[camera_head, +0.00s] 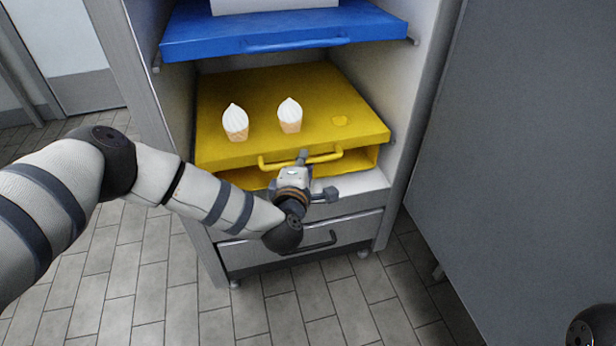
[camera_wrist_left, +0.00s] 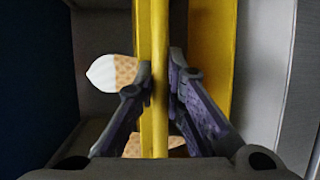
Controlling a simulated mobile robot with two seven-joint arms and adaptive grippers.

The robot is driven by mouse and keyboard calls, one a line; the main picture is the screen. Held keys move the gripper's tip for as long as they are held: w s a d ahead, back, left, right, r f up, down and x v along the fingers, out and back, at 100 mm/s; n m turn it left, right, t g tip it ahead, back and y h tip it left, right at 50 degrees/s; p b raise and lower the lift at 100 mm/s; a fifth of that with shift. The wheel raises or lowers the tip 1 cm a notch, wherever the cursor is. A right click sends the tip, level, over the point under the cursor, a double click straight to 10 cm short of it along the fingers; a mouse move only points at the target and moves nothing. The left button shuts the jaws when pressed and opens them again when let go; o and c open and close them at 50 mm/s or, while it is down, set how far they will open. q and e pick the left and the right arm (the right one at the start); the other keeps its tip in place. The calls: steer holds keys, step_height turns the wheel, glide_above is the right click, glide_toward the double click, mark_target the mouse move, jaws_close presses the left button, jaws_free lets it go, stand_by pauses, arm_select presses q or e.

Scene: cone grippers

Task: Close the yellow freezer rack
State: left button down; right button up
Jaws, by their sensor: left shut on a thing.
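The yellow freezer rack (camera_head: 262,95) sits in the middle of the open cabinet, below the blue rack, and sticks out a little at the front. A yellow handle bar (camera_head: 330,156) runs along its front edge. My left gripper (camera_head: 303,160) is at this handle, and its fingers hide part of it. In the left wrist view the fingers (camera_wrist_left: 160,95) lie on both sides of the yellow handle bar (camera_wrist_left: 160,45), shut on it. Two ice cream cones (camera_head: 235,122) (camera_head: 289,115) stand upright on the yellow rack. My right gripper is not in view.
A blue rack (camera_head: 290,28) with a white box (camera_head: 275,5) on it is above. A grey drawer with a dark handle (camera_head: 310,243) is below. A large grey panel (camera_head: 520,140) stands at the right. Tiled floor (camera_head: 110,270) is clear in front.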

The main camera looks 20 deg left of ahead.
arm_select(q)
steer(key=shift+w+a+r, duration=0.15)
steer(key=shift+w+a, duration=0.55)
steer(key=shift+w, duration=0.2)
steer(key=c, duration=1.7)
jaws_free()
steer(key=shift+w, duration=0.1)
steer(key=shift+o, duration=0.2)
steer(key=v, duration=1.2)
